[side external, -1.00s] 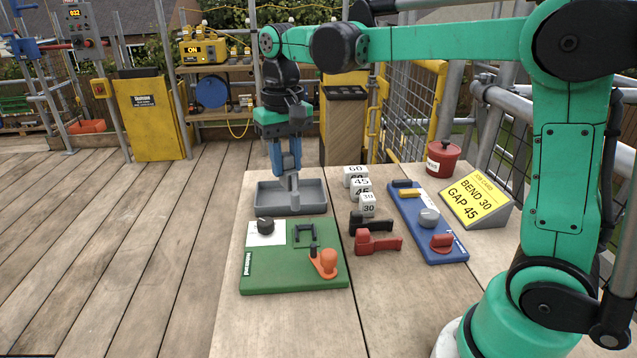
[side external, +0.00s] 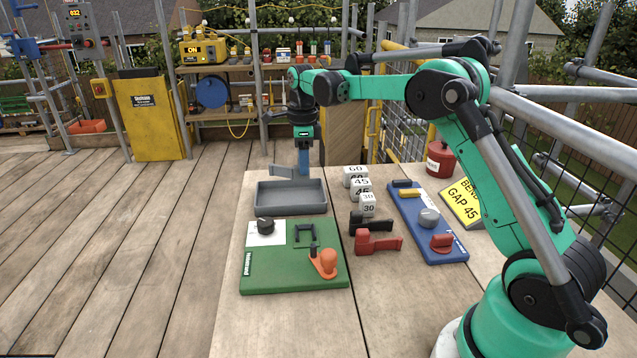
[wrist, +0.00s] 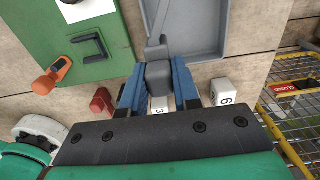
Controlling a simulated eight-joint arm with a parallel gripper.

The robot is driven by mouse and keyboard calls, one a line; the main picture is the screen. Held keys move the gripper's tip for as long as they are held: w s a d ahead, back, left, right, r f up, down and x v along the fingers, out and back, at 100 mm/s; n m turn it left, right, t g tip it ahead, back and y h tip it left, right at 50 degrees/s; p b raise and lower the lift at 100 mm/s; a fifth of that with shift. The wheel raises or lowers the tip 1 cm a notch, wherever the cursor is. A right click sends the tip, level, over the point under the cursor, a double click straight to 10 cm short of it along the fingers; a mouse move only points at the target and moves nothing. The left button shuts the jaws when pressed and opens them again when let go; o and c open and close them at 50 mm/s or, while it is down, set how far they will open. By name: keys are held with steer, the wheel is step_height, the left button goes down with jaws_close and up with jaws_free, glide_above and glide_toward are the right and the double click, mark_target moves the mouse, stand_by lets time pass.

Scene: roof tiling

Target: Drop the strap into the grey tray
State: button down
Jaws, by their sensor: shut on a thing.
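The strap (wrist: 158,70) is a grey piece with a thick end and a thinner tongue. My gripper (wrist: 158,80) is shut on its thick end, between the blue fingers. The tongue points away from my gripper, over the grey tray (wrist: 207,52) in the wrist view. In the side view my gripper (side external: 304,168) is at the tray's back right corner, and the strap (side external: 281,171) sticks out to its left, near the back wall. The grey tray (side external: 290,209) sits on the bench and its floor looks empty. The exact height of the strap above the tray is hard to tell.
A green board (side external: 295,278) with a black knob and an orange clamp lies in front of the tray. White numbered blocks (side external: 356,177), black and red handles (side external: 377,242) and a blue board (side external: 430,225) lie to the right. A red pot (side external: 441,160) stands behind.

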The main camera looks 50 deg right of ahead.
mark_target(304, 180)
steer(key=shift+f, duration=2.75)
steer(key=shift+f, duration=0.1)
steer(key=shift+f, duration=0.5)
steer(key=c, duration=0.6)
jaws_free()
steer(key=shift+c, duration=0.2)
